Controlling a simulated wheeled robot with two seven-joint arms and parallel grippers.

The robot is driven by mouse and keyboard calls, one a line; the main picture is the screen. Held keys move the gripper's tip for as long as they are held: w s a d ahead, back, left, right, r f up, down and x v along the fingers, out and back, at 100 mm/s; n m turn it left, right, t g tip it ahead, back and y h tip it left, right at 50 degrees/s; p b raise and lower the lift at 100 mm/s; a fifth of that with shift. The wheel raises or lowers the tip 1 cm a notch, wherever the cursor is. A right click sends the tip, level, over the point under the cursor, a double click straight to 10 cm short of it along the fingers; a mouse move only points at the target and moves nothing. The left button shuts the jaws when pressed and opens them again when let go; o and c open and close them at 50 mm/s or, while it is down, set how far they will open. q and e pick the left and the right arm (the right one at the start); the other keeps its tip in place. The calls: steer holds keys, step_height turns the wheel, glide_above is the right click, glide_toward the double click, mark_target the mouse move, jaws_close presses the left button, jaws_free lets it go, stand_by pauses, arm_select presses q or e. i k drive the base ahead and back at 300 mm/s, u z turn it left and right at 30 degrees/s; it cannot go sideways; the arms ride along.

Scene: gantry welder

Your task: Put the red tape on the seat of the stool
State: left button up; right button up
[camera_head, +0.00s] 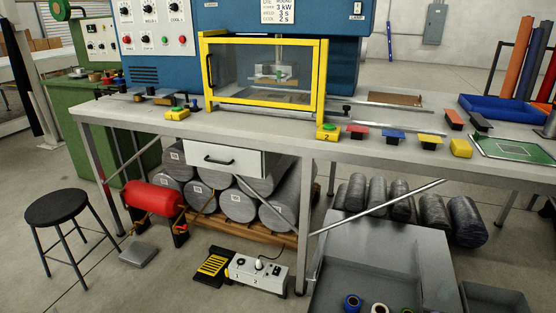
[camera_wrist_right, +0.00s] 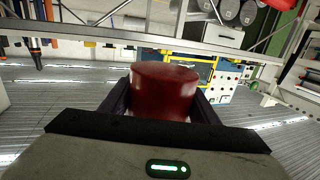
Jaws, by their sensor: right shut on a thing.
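The stool (camera_head: 56,208) has a round black seat and dark legs. It stands upright on the floor at the far left of the head view, and the visible part of its seat is bare. In the right wrist view my right gripper (camera_wrist_right: 165,86) is shut on the red tape (camera_wrist_right: 165,95), a glossy dark red roll between its two dark fingers. The right gripper does not show in the head view, so I cannot see its distance from the stool. My left gripper is in neither view.
A grey bin (camera_head: 395,238) at the bottom holds a blue roll (camera_head: 352,303), a white roll (camera_head: 379,308) and others partly cut off. A red tank (camera_head: 152,199), a grey block (camera_head: 138,254) and a foot pedal (camera_head: 213,267) lie right of the stool. The workbench (camera_head: 260,126) spans the middle.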

mark_target(70, 199)
steer(key=u, duration=0.6)
steer(key=i, duration=1.95)
steer(key=u, duration=1.3)
steer(key=i, duration=1.5)
steer(key=u, duration=0.45)
